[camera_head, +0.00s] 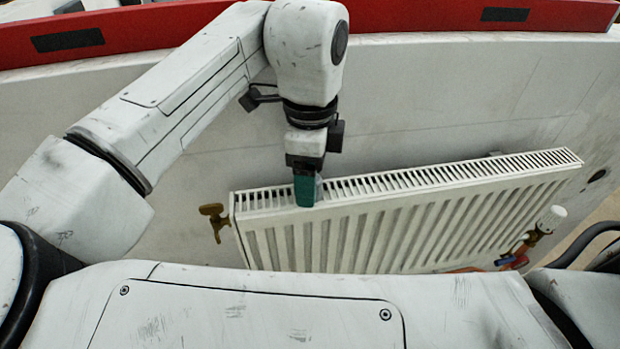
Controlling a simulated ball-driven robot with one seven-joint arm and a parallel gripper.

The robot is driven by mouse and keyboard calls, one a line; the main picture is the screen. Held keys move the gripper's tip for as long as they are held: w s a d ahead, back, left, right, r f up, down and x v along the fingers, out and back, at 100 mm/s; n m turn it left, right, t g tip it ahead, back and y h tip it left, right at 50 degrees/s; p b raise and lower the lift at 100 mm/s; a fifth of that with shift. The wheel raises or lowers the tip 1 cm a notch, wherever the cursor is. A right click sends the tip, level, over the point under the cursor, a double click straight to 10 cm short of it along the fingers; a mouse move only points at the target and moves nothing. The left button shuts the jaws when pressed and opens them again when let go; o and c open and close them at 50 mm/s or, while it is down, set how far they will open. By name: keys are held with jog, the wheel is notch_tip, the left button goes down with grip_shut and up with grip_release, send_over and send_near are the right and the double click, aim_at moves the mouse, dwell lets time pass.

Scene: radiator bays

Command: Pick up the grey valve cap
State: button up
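A pale cap (551,218), light grey or white, sits on the brass valve (533,238) at the right end of the radiator. It is the only cap-like thing I can make out, and I cannot tell for sure that it is the grey valve cap. My gripper (308,190) points down over the top grille of the white radiator (400,215), left of its middle and well apart from the pale cap. A teal part and a narrow grey part show at its tip. I cannot tell whether its fingers are apart or hold anything.
The radiator stands close along a pale wall panel (420,100) with a red rail (400,14) on top. A brass valve (214,216) sticks out at its left end. Red and blue fittings (512,261) sit under the right valve. A dark curved tube (585,240) shows at far right.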

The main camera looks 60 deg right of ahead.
jog(key=shift+f, duration=0.2)
jog(key=c, duration=1.1)
jog(key=shift+r, duration=0.1)
